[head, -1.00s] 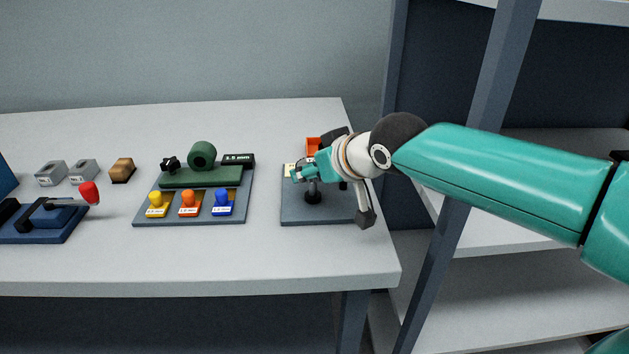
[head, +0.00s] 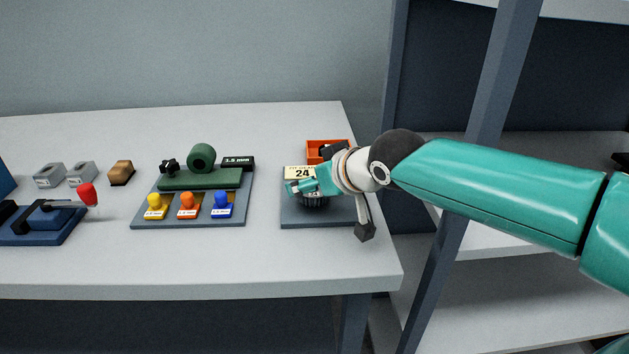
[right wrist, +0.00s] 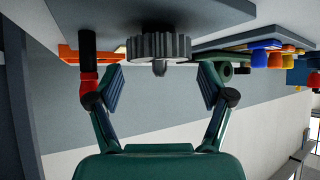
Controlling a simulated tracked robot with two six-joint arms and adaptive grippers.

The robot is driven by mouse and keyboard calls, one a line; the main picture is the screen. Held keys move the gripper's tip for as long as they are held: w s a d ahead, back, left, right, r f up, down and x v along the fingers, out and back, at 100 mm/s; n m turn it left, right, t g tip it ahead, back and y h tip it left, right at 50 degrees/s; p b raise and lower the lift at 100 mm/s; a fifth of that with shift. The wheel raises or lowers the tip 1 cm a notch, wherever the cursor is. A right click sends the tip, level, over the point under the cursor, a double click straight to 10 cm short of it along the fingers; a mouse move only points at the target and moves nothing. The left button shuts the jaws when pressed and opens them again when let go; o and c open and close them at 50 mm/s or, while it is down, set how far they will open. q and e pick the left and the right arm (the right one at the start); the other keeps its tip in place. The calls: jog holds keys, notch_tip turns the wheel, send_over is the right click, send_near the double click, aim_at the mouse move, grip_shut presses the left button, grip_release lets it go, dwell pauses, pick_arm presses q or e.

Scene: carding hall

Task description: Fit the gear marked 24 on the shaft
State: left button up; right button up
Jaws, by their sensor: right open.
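A dark toothed gear (right wrist: 160,46) sits around the shaft, whose rounded tip (right wrist: 160,68) sticks out past it in the right wrist view. A dark collar lies between gear and plate. In the head view the gear (head: 315,203) shows low over the grey plate (head: 310,221), partly hidden by my right gripper. A card reading 24 (head: 302,173) stands behind; no number on the gear itself is readable. My right gripper (head: 300,188) is open, its fingers (right wrist: 161,86) apart on either side of the shaft tip and clear of the gear. My left gripper is out of view.
An orange tray (head: 324,144) stands behind the plate. A black post with a red part (right wrist: 88,58) is near one finger in the wrist view. Left of the plate is a board with green fixture (head: 200,178) and coloured knobs. A rack post (head: 475,150) stands right.

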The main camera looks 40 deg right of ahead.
jog(key=shift+r+p, duration=0.25)
jog(key=shift+p, duration=0.05)
jog(key=shift+s+r, duration=0.25)
jog(key=shift+s, duration=0.05)
jog(key=p+v, duration=0.1)
jog(key=v, duration=1)
jog(key=shift+s+p, duration=0.15)
jog(key=shift+p, duration=0.2)
